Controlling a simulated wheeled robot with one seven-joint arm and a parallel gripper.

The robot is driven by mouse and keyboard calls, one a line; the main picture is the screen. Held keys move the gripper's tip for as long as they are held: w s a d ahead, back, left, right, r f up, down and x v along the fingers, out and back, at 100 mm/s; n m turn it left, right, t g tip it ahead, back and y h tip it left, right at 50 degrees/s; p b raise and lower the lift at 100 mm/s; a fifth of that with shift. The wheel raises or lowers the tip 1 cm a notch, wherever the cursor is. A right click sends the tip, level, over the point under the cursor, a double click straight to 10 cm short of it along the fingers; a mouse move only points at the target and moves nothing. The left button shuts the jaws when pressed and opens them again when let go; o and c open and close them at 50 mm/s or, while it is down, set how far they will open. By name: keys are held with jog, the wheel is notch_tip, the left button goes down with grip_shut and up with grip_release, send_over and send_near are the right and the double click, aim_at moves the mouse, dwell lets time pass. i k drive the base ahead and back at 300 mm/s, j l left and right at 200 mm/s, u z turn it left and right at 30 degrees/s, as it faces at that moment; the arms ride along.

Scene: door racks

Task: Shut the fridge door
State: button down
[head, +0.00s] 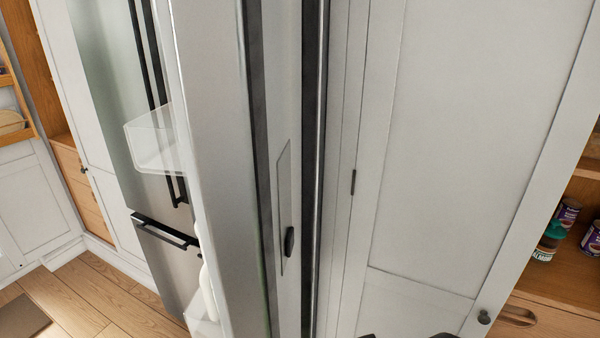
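The fridge door (215,150) stands open in the head view, seen close up and nearly edge-on as a tall pale grey panel. A clear door bin (160,140) sticks out from its left side, and a white bottle-like shape (207,290) shows lower down. A dark seal strip runs along the panel's right side. To the left is the stainless fridge front (115,110) with black handles. Dark tips at the bottom edge look like part of my gripper (405,335); most of it is out of frame, and no contact with the door shows.
A white cabinet door (470,130) with a dark knob fills the right side. Beyond it, wooden shelves (570,270) hold several cans.

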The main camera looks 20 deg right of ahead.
aim_at(242, 75)
jog(key=k+j+u, duration=0.1)
jog(key=k+j, duration=0.2)
jog(key=j, duration=0.15)
jog(key=k+j+u, duration=0.15)
jog(key=k+j, duration=0.15)
jog(key=j, duration=0.15)
jog(key=i, duration=0.5)
